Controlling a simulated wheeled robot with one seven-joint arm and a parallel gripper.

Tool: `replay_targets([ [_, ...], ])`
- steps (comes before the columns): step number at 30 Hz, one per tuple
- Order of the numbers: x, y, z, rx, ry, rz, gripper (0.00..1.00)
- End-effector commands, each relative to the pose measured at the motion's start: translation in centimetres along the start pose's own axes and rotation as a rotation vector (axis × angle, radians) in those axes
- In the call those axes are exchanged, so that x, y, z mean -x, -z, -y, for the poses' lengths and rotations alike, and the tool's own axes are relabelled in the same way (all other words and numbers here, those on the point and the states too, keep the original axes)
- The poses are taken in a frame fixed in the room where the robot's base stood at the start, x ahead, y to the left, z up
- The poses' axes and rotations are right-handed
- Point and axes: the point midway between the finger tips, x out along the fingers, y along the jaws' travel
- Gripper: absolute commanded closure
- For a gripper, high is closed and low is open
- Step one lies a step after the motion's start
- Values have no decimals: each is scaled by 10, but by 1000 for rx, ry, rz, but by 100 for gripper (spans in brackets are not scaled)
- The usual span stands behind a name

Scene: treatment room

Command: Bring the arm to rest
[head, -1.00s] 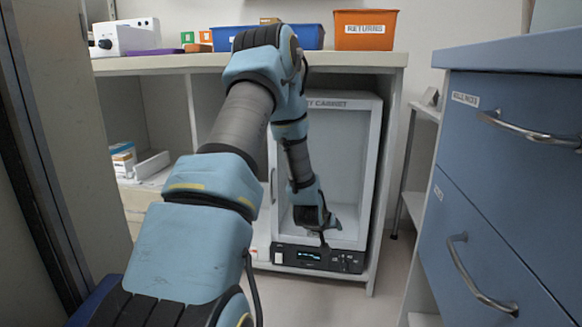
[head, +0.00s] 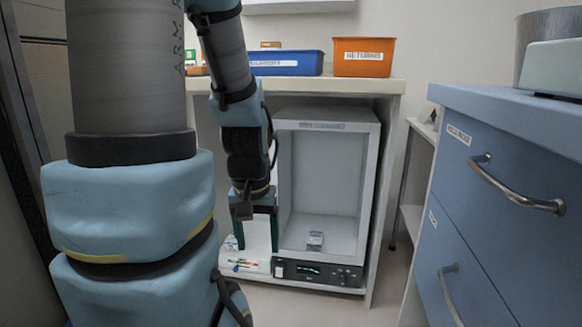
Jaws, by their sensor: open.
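My gripper (head: 257,246) is at the lower middle of the head view, pointing down, with its two dark fingers apart. It is in front of the left side of the white cabinet (head: 372,140) under the counter. A pale surface shows between the fingers; I cannot tell whether they touch it. My arm reaches down from the top of the view, bent, and its large blue and grey links fill the left side.
A blue bin (head: 290,63) and an orange bin (head: 364,58) stand on the counter (head: 350,84). A blue drawer unit (head: 470,190) with metal handles stands at the right. A white tray (head: 243,266) with coloured items lies below my gripper. Clear floor shows between cabinet and drawers.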

Motion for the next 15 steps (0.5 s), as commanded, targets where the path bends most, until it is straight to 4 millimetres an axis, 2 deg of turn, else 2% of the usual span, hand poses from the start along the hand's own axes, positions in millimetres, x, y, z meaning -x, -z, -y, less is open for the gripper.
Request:
replay_targets([
  [1,20,3,0,0,0,-1,28],
  [7,65,10,0,0,0,-2,28],
  [15,149,22,-1,0,0,-3,28],
])
